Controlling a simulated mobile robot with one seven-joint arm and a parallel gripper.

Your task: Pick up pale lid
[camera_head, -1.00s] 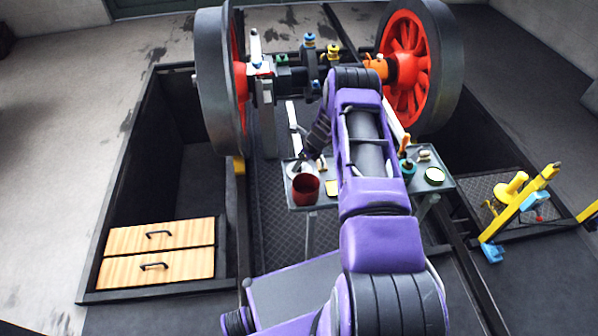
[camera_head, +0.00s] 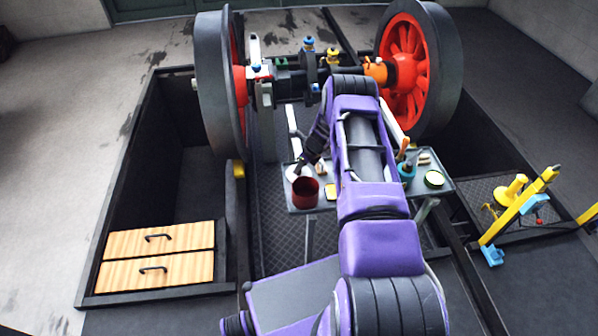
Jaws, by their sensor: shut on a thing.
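The pale lid (camera_head: 291,173) is a small whitish round thing at the left end of a grey tray table, just behind a dark red pot (camera_head: 305,193). My gripper (camera_head: 301,167) reaches down to the lid from behind my purple arm and is shut on it. The fingers are small and dark here, so the exact grip is hard to see. I cannot tell whether the lid still touches the table (camera_head: 325,204).
The table also holds a yellow item (camera_head: 331,190), a teal container (camera_head: 406,172) and a green-rimmed round tin (camera_head: 434,179). My arm hides its middle. Large red-spoked wheels (camera_head: 408,65) on an axle stand behind. A yellow stand (camera_head: 518,215) is at right.

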